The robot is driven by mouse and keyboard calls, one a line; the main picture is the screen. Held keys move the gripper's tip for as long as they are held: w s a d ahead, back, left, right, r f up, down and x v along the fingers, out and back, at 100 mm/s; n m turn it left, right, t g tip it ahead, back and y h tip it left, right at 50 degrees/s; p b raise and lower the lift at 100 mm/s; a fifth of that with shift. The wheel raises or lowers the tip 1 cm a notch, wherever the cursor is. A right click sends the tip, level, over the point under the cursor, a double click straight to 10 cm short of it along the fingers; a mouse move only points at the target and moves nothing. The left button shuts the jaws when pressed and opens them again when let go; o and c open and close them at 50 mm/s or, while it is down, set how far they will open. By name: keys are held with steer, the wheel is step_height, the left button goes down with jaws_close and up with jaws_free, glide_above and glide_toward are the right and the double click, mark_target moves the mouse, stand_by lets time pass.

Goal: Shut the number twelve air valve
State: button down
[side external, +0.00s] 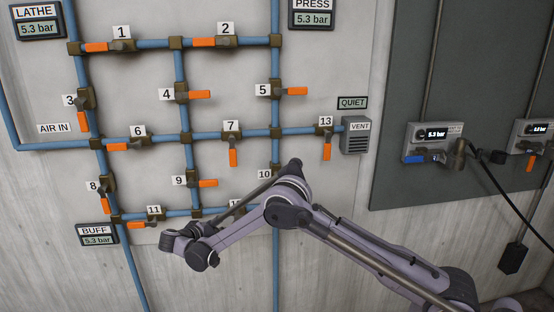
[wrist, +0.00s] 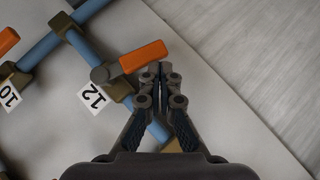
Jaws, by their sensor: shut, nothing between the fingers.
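The number twelve valve (wrist: 107,78) has an orange handle (wrist: 145,57) and a white "12" label (wrist: 95,95) in the wrist view. The handle points up and right, roughly across its blue pipe (wrist: 88,52).
Other numbered valves with orange handles sit on the blue pipe grid, including ten (wrist: 15,78) close by and seven (side external: 232,138). A vent box (side external: 356,137) is at the grid's right. The panel right of my fingertips is bare.

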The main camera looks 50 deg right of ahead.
steer(key=shift+s+d+f, duration=0.5)
steer(key=shift+f, duration=0.2)
stand_by(0.5)
